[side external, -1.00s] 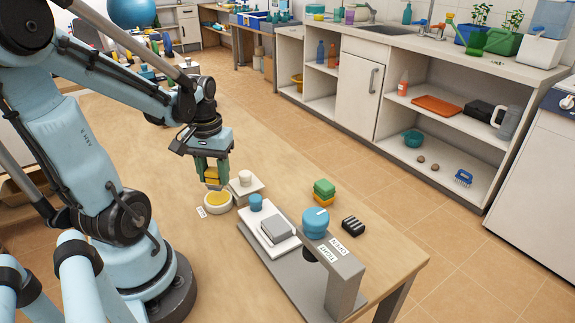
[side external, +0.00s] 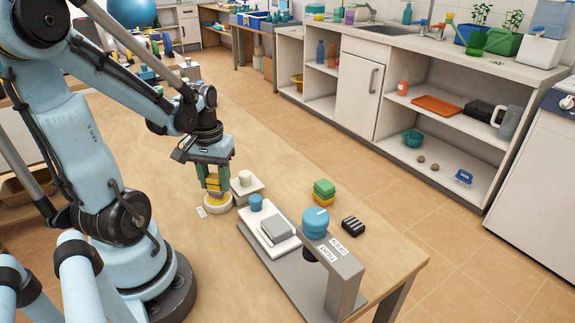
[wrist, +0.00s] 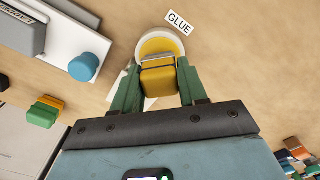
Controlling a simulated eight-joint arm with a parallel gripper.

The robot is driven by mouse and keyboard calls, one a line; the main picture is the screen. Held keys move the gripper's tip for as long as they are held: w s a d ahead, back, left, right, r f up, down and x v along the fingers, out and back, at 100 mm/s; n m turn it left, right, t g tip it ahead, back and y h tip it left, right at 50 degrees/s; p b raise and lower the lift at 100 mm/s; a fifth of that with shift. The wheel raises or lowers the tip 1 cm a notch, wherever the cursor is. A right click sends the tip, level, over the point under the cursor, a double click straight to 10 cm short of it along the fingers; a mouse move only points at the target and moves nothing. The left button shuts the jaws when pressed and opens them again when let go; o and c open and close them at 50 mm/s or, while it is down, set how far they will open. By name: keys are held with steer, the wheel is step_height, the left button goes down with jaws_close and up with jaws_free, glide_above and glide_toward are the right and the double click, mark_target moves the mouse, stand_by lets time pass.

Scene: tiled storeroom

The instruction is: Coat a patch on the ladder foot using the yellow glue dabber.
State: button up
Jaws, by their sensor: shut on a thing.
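The yellow glue dabber (side external: 213,184) is between the green fingers of my gripper (side external: 214,181), which is shut on it. The dabber also shows in the wrist view (wrist: 158,80). It points down into the round white glue dish (side external: 218,209), which holds yellow glue; its lower end is hidden, so I cannot tell how deep it sits. A GLUE label (wrist: 180,23) lies beside the dish. A grey block (side external: 276,229) on a white plate (side external: 284,247), right of the dish, appears to be the ladder foot.
A white knob-topped piece (side external: 245,178) stands close right of the dish. A blue cylinder (side external: 255,202) stands by the plate. A grey stand with a blue knob (side external: 315,219), green and orange blocks (side external: 324,188) and a black item (side external: 353,226) are farther right.

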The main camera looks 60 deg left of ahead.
mark_target(215, 176)
steer(key=shift+f, duration=0.55)
stand_by(1.4)
steer(key=shift+r, duration=3.55)
